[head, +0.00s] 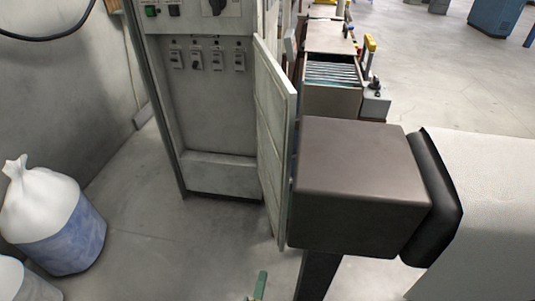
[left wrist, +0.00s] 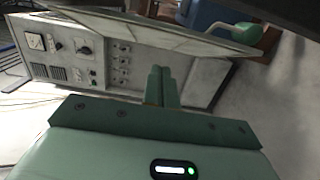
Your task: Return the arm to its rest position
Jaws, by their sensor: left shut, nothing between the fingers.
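My left gripper (head: 260,285) shows only as a green tip at the bottom edge of the head view, low in front of the grey control cabinet (head: 222,105). In the left wrist view its two green fingers (left wrist: 161,84) are together, with nothing between them. The cabinet (left wrist: 75,60) stands beyond them in that view, tilted in the picture. The cabinet's door (head: 275,135) stands open, swung out towards me. My right gripper is in neither view. No copper spool can be made out.
A brown-grey box-shaped machine part (head: 355,180) with a black edge stands right of the door. White-and-blue sacks (head: 55,220) sit on the floor at the left. A machine with a slotted tray (head: 332,75) is behind. The floor (head: 180,245) before the cabinet is clear.

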